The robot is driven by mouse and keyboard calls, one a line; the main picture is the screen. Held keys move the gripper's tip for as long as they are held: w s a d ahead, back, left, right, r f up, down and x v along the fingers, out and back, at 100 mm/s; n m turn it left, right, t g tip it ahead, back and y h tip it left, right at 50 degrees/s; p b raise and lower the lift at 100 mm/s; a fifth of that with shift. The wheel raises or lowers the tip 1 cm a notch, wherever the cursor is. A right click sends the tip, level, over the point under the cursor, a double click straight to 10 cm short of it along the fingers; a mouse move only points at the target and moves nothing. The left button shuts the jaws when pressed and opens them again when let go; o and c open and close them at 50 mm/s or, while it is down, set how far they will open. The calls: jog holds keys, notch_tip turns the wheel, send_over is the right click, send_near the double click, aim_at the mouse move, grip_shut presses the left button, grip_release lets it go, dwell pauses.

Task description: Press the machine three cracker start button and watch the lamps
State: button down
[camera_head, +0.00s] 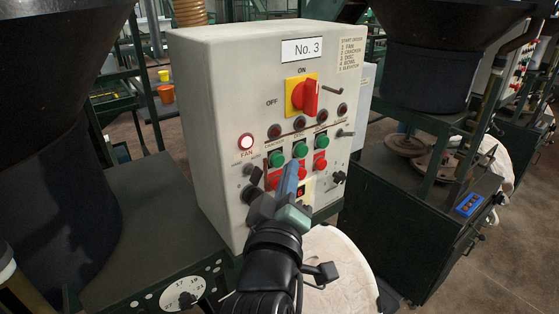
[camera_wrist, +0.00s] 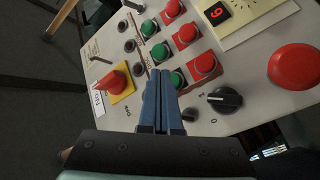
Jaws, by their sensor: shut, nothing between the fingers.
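The panel marked No. 3 (camera_head: 225,85) fills the middle of the head view. The cracker start button (camera_head: 276,159) is the leftmost green one; in the wrist view it is the lowest green button (camera_wrist: 178,79). The fan lamp (camera_head: 246,142) at the left of the row is lit. The cracker lamp (camera_head: 275,131) beside it is dark red, as are the lamps to its right. My gripper (camera_head: 291,165) is shut and empty in front of the buttons. In the wrist view its blue fingertips (camera_wrist: 161,73) lie just beside the cracker button; contact cannot be told.
A red-and-yellow main switch (camera_head: 303,97) sits above the lamps. Red buttons (camera_wrist: 205,63) lie close to the green ones. A black knob (camera_wrist: 225,98), a digit display (camera_wrist: 217,12) and a large red button (camera_wrist: 295,66) are nearby. A pale round bag top (camera_head: 340,265) stands below.

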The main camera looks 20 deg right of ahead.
jog(key=shift+w, duration=0.1)
dwell(0.5)
jog(key=shift+w+a, duration=0.15)
jog(key=shift+w, duration=0.2)
jog(key=shift+w+a, duration=0.15)
jog(key=shift+w, duration=0.25)
dwell(0.7)
jog(key=shift+s, duration=0.1)
jog(key=shift+s+d, duration=0.25)
jog(key=shift+s, duration=0.45)
jog(key=shift+s, duration=0.1)
jog(key=shift+s+d+p, duration=0.3)
jog(key=shift+s, duration=0.45)
jog(key=shift+s+d+p, duration=0.25)
jog(key=shift+s+p, duration=0.1)
jog(key=shift+s, duration=0.45)
jog(key=shift+s+d+p, duration=0.3)
jog(key=shift+s, duration=0.45)
